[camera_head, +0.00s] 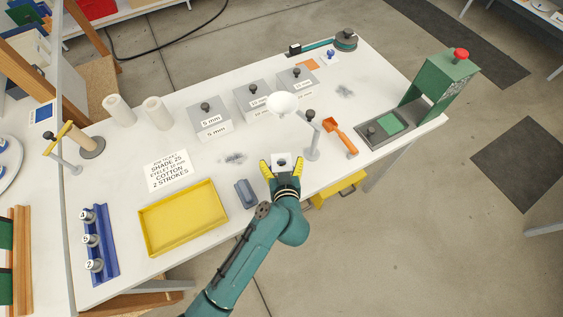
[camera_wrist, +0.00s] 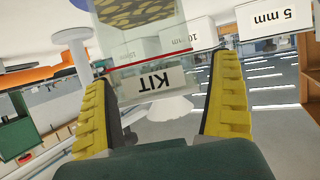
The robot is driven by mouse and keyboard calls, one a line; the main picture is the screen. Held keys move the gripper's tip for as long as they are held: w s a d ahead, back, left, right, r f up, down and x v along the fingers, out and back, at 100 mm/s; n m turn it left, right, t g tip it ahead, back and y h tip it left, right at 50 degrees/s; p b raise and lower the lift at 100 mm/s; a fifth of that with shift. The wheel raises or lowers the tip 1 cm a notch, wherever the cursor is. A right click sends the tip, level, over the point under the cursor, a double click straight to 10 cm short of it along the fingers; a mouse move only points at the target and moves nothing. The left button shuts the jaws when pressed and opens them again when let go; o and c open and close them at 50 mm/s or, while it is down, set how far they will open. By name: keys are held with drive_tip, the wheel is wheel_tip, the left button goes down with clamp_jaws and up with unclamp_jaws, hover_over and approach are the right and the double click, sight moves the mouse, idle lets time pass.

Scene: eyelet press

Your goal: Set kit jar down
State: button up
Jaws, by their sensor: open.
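The kit jar (camera_wrist: 148,55) shows in the wrist view as a clear vessel with a white label reading KIT upside down and a yellow, dark-spotted layer near the top edge. My gripper (camera_wrist: 165,85) is open, with its yellow fingers on either side of the jar; a gap shows between the label and the right finger. In the head view my gripper (camera_head: 283,170) is at the table's front edge area, with the small pale jar (camera_head: 281,160) between its fingertips. Whether the jar's base touches the table (camera_head: 222,172) cannot be told.
A white round-headed stand (camera_head: 283,104) rises just behind my gripper. An orange scoop (camera_head: 340,135) lies to the right, a grey-blue block (camera_head: 245,193) and yellow tray (camera_head: 183,217) to the left. Grey size-labelled boxes (camera_head: 210,120) stand behind. A green press (camera_head: 440,85) is far right.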

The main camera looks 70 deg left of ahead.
drive_tip(key=v, duration=1.2)
drive_tip(key=w+d+r+m+t+h, duration=0.25)
drive_tip(key=w+d+r+t, duration=0.3)
drive_tip(key=w+r, duration=0.4)
drive_tip(key=w+d+r+m+t+h, duration=0.1)
drive_tip(key=w+d+r+m+t, duration=0.25)
drive_tip(key=w+d+r, duration=0.55)
drive_tip(key=s+d+r+m+t+h, duration=0.2)
drive_tip(key=d+r+m+t+h, duration=0.3)
drive_tip(key=d+r, duration=0.3)
drive_tip(key=s+d+r+m+t+h, duration=0.2)
drive_tip(key=d+r+m+t+h, duration=0.2)
drive_tip(key=d+r, duration=0.5)
wheel_tip(320, 180, up, 8)
drive_tip(key=shift+s+d+r+m+t+h, duration=0.15)
drive_tip(key=shift+s+d+m+t+h, duration=0.2)
drive_tip(key=shift+t+h, duration=0.45)
drive_tip(key=shift+w+a, duration=0.1)
drive_tip(key=shift+w, duration=0.05)
